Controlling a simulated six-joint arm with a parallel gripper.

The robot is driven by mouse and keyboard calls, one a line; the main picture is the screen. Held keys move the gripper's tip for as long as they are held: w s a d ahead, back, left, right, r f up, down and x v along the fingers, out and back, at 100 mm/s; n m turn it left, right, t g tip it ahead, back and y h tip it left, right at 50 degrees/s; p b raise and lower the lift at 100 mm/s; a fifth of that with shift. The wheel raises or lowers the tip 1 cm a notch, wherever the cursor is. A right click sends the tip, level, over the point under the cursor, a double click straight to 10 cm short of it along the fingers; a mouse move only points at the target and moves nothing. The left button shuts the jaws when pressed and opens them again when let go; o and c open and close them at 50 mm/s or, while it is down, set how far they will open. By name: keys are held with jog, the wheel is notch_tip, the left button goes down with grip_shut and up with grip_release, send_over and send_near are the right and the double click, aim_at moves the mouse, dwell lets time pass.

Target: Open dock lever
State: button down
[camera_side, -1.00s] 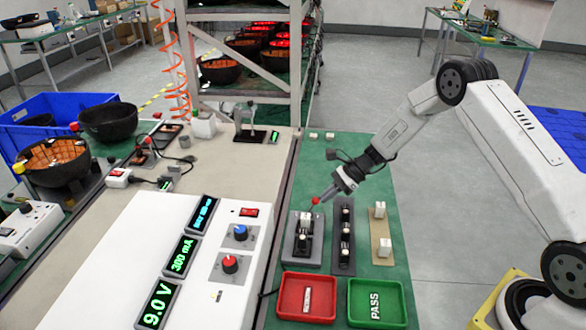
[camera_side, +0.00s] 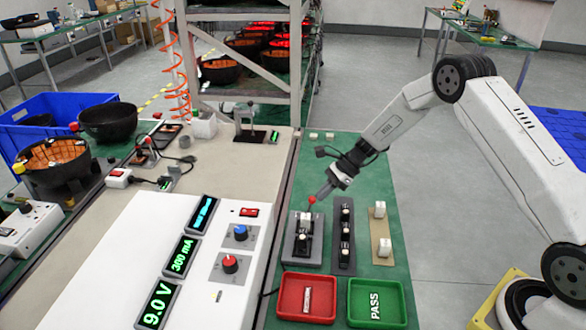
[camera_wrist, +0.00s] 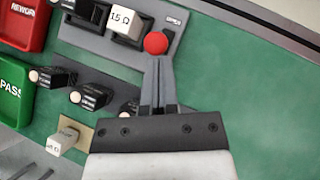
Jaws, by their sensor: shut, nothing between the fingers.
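The dock (camera_side: 299,258) is a grey block on the green bench top, holding a white and black part. Its lever has a red ball knob (camera_side: 312,199) at the far end. The knob also shows in the wrist view (camera_wrist: 155,43), beside a white block marked 15 Ω (camera_wrist: 127,24). My gripper (camera_side: 321,194) is shut and empty, with its fingertips at the knob. In the wrist view the closed fingers (camera_wrist: 157,68) point straight at the knob, their tips right at its near edge. I cannot tell whether they touch it.
A dark rack of parts (camera_side: 343,265) and a beige strip with white blocks (camera_side: 379,227) stand right of the dock. A red tray (camera_side: 284,299) and a green PASS tray (camera_side: 403,299) sit in front. A white power supply (camera_side: 130,240) is to the left. Green bench behind is mostly clear.

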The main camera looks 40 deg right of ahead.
jog(key=shift+w+a+r, duration=0.2)
jog(key=shift+w+a, duration=0.05)
jog(key=shift+w+a+r+g+h, duration=0.25)
jog(key=shift+w+a+g+h, duration=0.4)
jog(key=shift+g+h, duration=0.35)
jog(key=shift+s, duration=0.1)
jog(key=shift+r, duration=0.2)
jog(key=shift+r, duration=0.6)
jog(key=shift+d+r, duration=0.1)
jog(key=shift+d, duration=0.1)
